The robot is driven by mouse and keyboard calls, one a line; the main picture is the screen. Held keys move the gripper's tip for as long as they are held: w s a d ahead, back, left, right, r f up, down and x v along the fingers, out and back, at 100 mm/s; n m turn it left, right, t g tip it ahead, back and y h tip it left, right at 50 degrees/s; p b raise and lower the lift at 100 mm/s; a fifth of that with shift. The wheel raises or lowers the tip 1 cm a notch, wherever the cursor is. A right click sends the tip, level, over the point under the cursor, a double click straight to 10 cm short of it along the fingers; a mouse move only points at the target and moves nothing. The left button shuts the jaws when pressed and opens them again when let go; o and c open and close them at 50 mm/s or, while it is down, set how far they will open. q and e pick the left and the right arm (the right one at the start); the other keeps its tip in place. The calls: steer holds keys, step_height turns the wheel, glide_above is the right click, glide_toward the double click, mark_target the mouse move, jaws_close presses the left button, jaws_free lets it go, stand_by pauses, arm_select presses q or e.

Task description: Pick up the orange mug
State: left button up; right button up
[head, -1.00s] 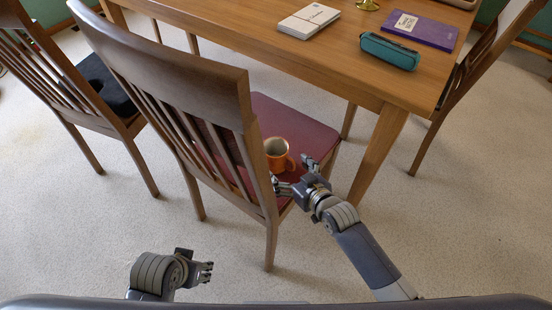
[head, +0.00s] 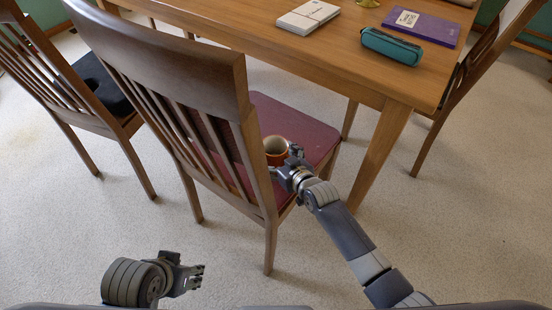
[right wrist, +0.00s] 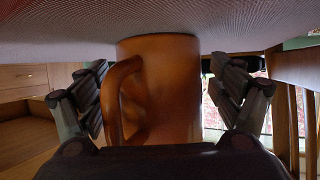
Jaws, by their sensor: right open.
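The orange mug (head: 276,146) stands upright on the dark red seat (head: 298,120) of the nearest chair. My right gripper (head: 286,164) is at the mug's near side, and its hand hides the lower part of the mug in the head view. In the right wrist view the mug (right wrist: 165,88) fills the middle, with its handle toward the left. The right fingers (right wrist: 165,95) are open, one on each side of the mug, with gaps showing. My left gripper (head: 198,278) is low over the carpet, away from the mug; its fingertips look apart and empty.
The chair's slatted backrest (head: 170,75) rises just left of the mug. The wooden table (head: 345,60) stands behind, with a teal case (head: 391,47), a purple book (head: 423,27) and a white stack (head: 308,17) on it.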

steer(key=c, duration=1.3)
steer(key=shift+c, duration=0.4)
steer(key=shift+r, duration=0.15)
